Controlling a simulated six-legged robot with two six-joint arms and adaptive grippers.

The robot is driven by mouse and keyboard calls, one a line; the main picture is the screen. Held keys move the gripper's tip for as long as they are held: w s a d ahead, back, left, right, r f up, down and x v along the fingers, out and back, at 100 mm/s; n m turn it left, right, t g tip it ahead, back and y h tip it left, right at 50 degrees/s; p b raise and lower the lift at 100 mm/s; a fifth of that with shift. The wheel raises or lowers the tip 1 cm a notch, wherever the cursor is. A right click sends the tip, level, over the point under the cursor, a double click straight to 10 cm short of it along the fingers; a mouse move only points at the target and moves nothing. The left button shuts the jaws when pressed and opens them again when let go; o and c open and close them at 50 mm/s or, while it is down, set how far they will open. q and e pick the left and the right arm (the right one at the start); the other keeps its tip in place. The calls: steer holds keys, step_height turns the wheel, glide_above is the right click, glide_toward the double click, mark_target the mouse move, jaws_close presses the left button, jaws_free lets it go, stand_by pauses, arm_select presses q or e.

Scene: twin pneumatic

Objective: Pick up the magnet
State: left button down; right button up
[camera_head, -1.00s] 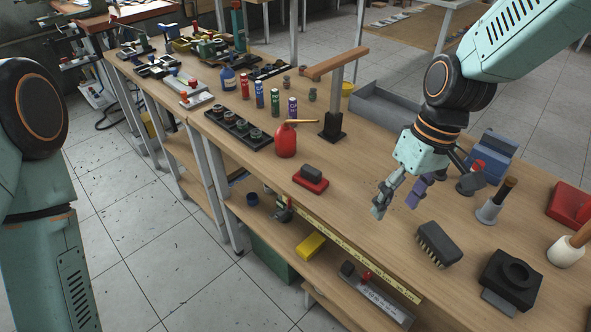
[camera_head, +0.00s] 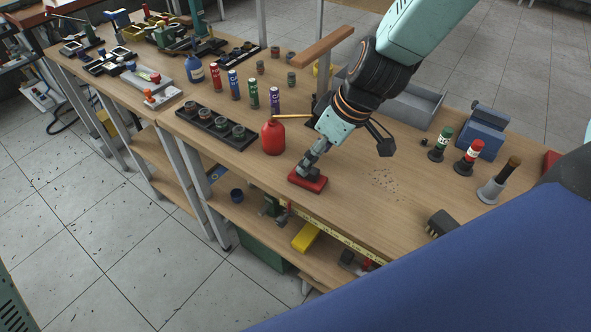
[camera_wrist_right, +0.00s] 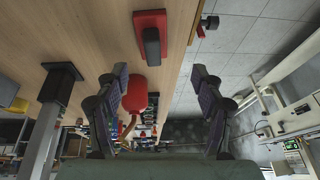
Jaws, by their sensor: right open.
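The magnet, which I take to be the red block with a dark handle (camera_head: 313,185), lies on the wooden bench near its front edge. My right gripper (camera_head: 306,168) is at the magnet in the head view, covering part of its handle. In the right wrist view the magnet (camera_wrist_right: 151,41) lies beyond the tips of my right gripper (camera_wrist_right: 158,72). The two fingers are wide apart with nothing between them, and the handle lines up roughly with the gap. My left gripper is out of view.
A red bottle (camera_head: 273,138) stands left of the magnet, and a post with a wooden crossbar (camera_head: 325,55) stands behind. Dark specks (camera_head: 385,181) are scattered on the bench to the right. A lower shelf holds a yellow block (camera_head: 306,237).

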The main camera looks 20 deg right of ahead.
mark_target(308, 175)
steer(key=shift+w+r+n, duration=0.1)
steer(key=shift+w+n, duration=0.2)
steer(key=shift+r, duration=0.1)
steer(key=shift+s+t, duration=0.25)
steer(key=shift+t, duration=0.05)
steer(key=shift+d+f+b, duration=0.1)
steer(key=shift+f+b, duration=0.55)
steer(key=shift+b, duration=0.25)
steer(key=shift+w+f+b, duration=0.4)
steer(key=shift+f+b, duration=0.15)
steer(key=shift+b, duration=0.1)
steer(key=shift+a+f, duration=0.1)
steer(key=shift+a, duration=0.15)
steer(key=shift+b, duration=0.35)
steer(key=shift+s+f+b, duration=0.1)
steer(key=shift+f+b, duration=0.2)
steer(key=shift+f, duration=0.05)
steer(key=f+b, duration=0.1)
steer(key=w+f+b, duration=0.1)
steer(key=f, duration=0.1)
steer(key=shift+d+f, duration=0.1)
steer(key=shift+w+f+b, duration=0.15)
steer(key=shift+f+b, duration=0.15)
steer(key=shift+b, duration=0.3)
steer(key=shift+a+f+b, duration=0.2)
steer(key=shift+a+b, duration=0.1)
steer(key=shift+b, duration=0.1)
